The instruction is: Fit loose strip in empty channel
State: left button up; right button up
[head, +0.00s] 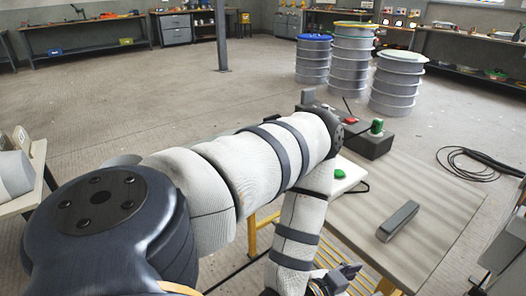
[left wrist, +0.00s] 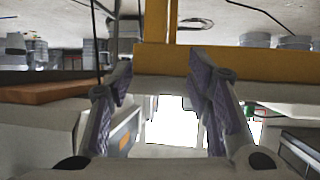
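A short dark grey bar (head: 398,221) lies on the pale table (head: 435,190) at the right of the head view. I cannot tell whether it is the loose strip. No empty channel can be made out in either view. My left arm reaches across the head view and bends down, with the left gripper (head: 342,278) low at the bottom edge, left of the bar and apart from it. In the left wrist view the left gripper's fingers (left wrist: 160,80) are spread with nothing between them, in front of a yellow beam (left wrist: 165,60). My right gripper is not visible.
A dark control box (head: 370,140) with red and green buttons stands at the table's far left corner. Yellow framing (head: 252,238) shows below my arm. Several drums (head: 398,84) stand behind, and a black cable coil (head: 465,160) lies on the floor. Open floor spreads at the back left.

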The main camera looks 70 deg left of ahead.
pick_arm(q)
jog(key=s+d+f+m+g+h, duration=0.1)
jog(key=s+d+f+g, duration=0.25)
jog(key=s+f, duration=0.35)
jog(key=s+d+f+g+h, duration=0.15)
jog(key=s+f+g, duration=0.3)
jog(key=s, duration=0.45)
jog(key=s+a+r+g+y, duration=0.1)
jog(key=s+a+g+y, duration=0.15)
jog(key=s+g, duration=1.15)
jog(key=shift+s+r+t+h+p, duration=0.25)
jog(key=shift+r+t+p, duration=0.75)
jog(key=shift+t, duration=0.7)
jog(key=shift+s+r+t+h+p, duration=0.2)
jog(key=shift+r+t+p, duration=0.6)
jog(key=shift+r+t, duration=0.65)
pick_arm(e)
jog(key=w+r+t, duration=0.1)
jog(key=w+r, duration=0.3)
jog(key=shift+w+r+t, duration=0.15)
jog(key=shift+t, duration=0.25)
pick_arm(q)
jog(key=shift+f+t, duration=0.2)
jog(key=shift+t, duration=0.05)
